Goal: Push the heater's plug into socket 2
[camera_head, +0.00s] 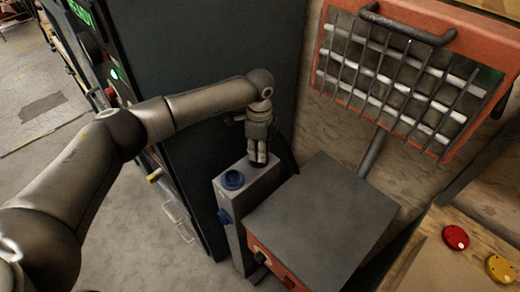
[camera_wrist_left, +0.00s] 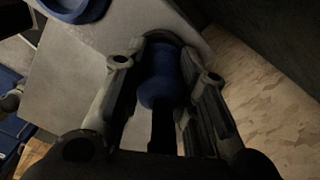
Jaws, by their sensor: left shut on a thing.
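My left gripper (camera_head: 258,157) points down over the far end of a grey socket box (camera_head: 238,231). In the left wrist view the fingers (camera_wrist_left: 160,90) are shut on a blue plug (camera_wrist_left: 160,74) with a black cable (camera_wrist_left: 163,130) trailing toward the camera. The plug's far end is at a dark round ring (camera_wrist_left: 164,36) on the grey top; I cannot tell how deep it sits. A blue socket (camera_head: 232,180) is on the box's near top end, and another blue socket (camera_head: 224,215) is on its side. No socket numbers are readable. The heater (camera_head: 411,17) has an orange frame and a grille.
A grey-topped orange unit (camera_head: 322,220) stands close beside the socket box. A dark cabinet (camera_head: 210,60) rises behind my left arm. Red (camera_head: 456,237) and yellow (camera_head: 501,268) round pieces are at lower right. Floor at the left is open.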

